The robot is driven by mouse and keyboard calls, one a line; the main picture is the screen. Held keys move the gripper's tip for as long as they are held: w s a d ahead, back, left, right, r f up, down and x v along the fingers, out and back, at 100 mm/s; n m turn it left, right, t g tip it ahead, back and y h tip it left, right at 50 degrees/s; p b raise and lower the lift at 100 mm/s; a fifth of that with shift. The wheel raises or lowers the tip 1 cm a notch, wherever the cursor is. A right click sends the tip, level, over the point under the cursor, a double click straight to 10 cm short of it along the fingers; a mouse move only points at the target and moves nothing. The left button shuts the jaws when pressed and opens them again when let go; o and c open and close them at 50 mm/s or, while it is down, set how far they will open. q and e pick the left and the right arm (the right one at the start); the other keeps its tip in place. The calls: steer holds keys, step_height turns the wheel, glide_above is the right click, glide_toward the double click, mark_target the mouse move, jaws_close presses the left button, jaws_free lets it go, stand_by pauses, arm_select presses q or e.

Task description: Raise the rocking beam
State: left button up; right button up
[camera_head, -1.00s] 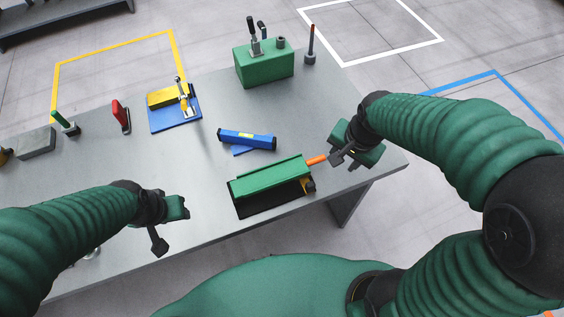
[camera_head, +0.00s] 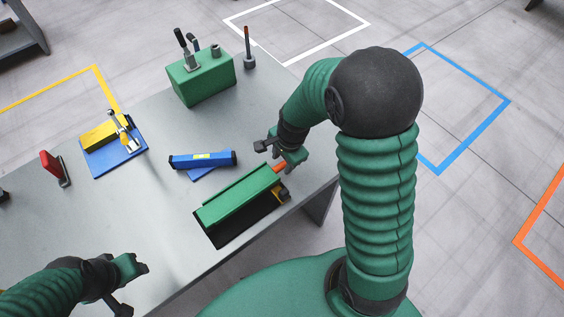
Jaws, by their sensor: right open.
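The rocking beam is a long green bar (camera_head: 238,196) over a black base (camera_head: 240,229) near the table's front right edge. An orange handle (camera_head: 279,168) sticks out of its right end. A dark gap shows under the beam's front side; its exact tilt is hard to judge. My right gripper (camera_head: 273,153) is open at the handle, with its fingers just above and beside it. I cannot tell whether they touch it. My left gripper (camera_head: 134,287) is open and empty over the table's front left, well away from the beam.
A blue bar-shaped device (camera_head: 203,160) lies just behind the beam. A green box with levers (camera_head: 201,80) and an upright rod (camera_head: 248,50) stand at the back. A yellow and blue clamp (camera_head: 114,146) and a red-handled piece (camera_head: 54,167) are at left. The grey table (camera_head: 150,215) is clear at front left.

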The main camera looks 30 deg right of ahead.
steer(key=shift+s+f, duration=0.1)
steer(key=shift+f, duration=0.4)
steer(key=shift+d+f, duration=0.2)
steer(key=shift+d, duration=0.25)
steer(key=shift+c, duration=0.5)
steer(key=c, duration=0.5)
steer(key=shift+a, duration=0.2)
jaws_close()
